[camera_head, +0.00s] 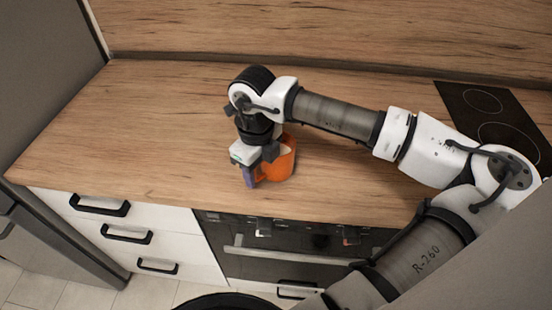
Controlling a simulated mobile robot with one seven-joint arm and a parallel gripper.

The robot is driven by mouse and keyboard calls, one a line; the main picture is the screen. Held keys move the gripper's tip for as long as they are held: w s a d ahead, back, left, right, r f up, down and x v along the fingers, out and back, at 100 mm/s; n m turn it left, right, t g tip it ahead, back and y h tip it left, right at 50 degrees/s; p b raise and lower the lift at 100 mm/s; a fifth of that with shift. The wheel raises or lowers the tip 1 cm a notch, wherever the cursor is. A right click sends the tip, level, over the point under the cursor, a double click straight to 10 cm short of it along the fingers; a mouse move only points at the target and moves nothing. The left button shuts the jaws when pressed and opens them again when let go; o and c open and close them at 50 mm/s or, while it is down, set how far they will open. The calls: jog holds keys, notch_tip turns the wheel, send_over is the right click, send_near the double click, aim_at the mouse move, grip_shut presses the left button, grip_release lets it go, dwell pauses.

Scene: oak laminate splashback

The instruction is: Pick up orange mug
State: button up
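An orange mug (282,162) stands upright on the oak worktop (150,120), near the middle of its front part. My gripper (252,178) is at the mug's left side, pointing down, and it covers that side of the mug. A bluish-purple piece shows at the gripper's lower end, beside the mug; I cannot tell what it is. The fingers are mostly hidden, so I cannot tell whether they are open or shut, or whether they touch the mug.
A black cooktop (490,110) lies at the right end of the worktop. A built-in oven (290,245) and white drawers (125,235) with black handles are below the front edge. The splashback (330,35) rises behind. The worktop's left part is clear.

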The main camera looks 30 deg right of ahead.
grip_shut()
jog(key=shift+r, duration=0.2)
notch_tip(320, 180, up, 20)
jog(key=b, duration=0.3)
jog(key=shift+f+b, duration=0.2)
jog(key=shift+b, duration=0.1)
dwell(0.9)
